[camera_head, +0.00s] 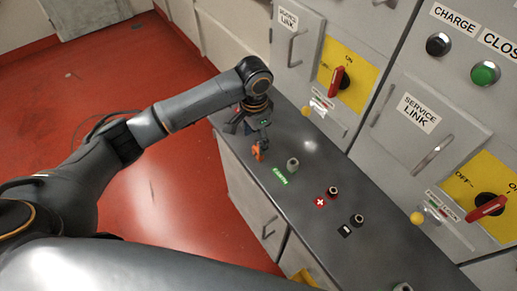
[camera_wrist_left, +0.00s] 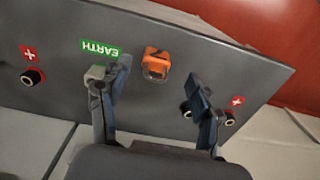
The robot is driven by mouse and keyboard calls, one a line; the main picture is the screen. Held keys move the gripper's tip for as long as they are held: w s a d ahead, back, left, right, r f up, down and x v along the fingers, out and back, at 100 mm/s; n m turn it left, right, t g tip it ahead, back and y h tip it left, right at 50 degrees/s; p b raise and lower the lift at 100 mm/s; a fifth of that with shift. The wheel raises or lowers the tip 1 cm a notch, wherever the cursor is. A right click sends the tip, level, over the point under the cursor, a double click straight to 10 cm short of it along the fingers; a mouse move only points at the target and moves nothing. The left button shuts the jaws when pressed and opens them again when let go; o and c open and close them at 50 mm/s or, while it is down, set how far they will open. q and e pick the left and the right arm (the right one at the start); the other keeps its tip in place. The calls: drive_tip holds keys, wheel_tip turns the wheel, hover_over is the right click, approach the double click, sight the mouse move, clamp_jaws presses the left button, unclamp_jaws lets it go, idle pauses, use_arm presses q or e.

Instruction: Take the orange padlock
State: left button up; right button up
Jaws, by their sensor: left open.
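The orange padlock (camera_head: 258,152) lies on the grey counter (camera_head: 310,180) near its front edge. It also shows in the left wrist view (camera_wrist_left: 157,62), with its orange body away from me and its shackle towards me. My left gripper (camera_head: 249,127) is open and empty, above the counter just behind the padlock. In the left wrist view the padlock appears between and beyond the two spread fingertips (camera_wrist_left: 157,80), apart from both. My right gripper is not in view.
A grey post (camera_head: 292,164) by the green EARTH label (camera_head: 280,176) stands close to the padlock. Red (camera_head: 333,192) and black (camera_head: 357,220) terminals stand farther right. Grey cabinets with red switches (camera_head: 340,78) rise behind the counter. Red floor (camera_head: 180,200) lies in front.

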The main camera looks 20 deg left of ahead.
sight(257, 149)
use_arm(q)
drive_tip(key=f+p, duration=0.1)
drive_tip(key=f, duration=0.2)
drive_tip(key=shift+d, duration=0.2)
wheel_tip(257, 149, down, 3)
drive_tip(key=shift+r+p, duration=0.15)
drive_tip(key=shift+p, duration=0.3)
drive_tip(key=shift+f, duration=0.45)
drive_tip(key=shift+c, duration=0.2)
drive_tip(key=c, duration=1.2)
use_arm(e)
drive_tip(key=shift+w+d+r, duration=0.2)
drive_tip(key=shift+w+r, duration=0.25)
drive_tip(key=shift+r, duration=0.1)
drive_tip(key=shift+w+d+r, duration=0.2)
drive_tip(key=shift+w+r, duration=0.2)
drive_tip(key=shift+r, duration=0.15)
use_arm(q)
drive_tip(key=shift+c, duration=0.2)
